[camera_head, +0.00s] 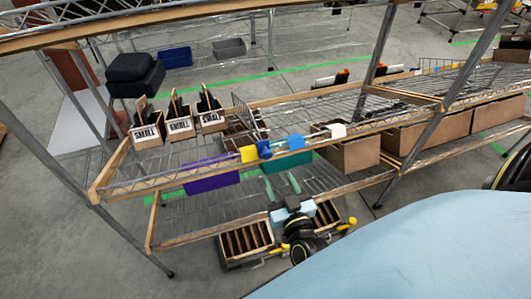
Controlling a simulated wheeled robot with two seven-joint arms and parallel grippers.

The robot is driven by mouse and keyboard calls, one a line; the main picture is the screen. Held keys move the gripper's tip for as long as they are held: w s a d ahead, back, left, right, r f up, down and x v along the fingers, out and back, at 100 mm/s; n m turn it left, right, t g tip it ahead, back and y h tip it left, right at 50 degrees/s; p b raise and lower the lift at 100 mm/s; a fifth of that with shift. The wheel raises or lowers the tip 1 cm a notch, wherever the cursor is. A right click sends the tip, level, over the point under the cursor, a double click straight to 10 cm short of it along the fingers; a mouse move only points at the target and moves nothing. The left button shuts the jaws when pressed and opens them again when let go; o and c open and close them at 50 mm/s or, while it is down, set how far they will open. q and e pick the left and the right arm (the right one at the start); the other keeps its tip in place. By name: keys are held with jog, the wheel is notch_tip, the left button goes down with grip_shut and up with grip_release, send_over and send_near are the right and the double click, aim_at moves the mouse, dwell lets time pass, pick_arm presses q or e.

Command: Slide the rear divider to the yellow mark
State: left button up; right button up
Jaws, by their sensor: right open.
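A wire divider (244,113) stands upright and slanted on the middle wire shelf, right of the small cartons. It is the only divider I can make out clearly. A yellow mark (249,154) sits on that shelf's wooden front edge, nearer the camera than the divider. My right gripper (281,185) is low in front of the shelf, below the yellow mark and apart from the divider. Its two greenish fingers are spread with nothing seen between them. My left gripper is not in view.
Cartons labelled SMALL (180,127) stand tilted on the shelf's left. Blue (295,142) and white (336,131) tags sit along the front edge. A purple bin (211,177) is beneath. A slotted wooden box (246,241) is low in front; brown cartons (355,153) are right.

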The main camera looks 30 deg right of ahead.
aim_at(268, 157)
jog(key=b+x, duration=0.1)
jog(key=x, duration=0.8)
jog(key=shift+w, duration=0.35)
jog(key=shift+w+d, duration=0.15)
jog(key=shift+w, duration=0.35)
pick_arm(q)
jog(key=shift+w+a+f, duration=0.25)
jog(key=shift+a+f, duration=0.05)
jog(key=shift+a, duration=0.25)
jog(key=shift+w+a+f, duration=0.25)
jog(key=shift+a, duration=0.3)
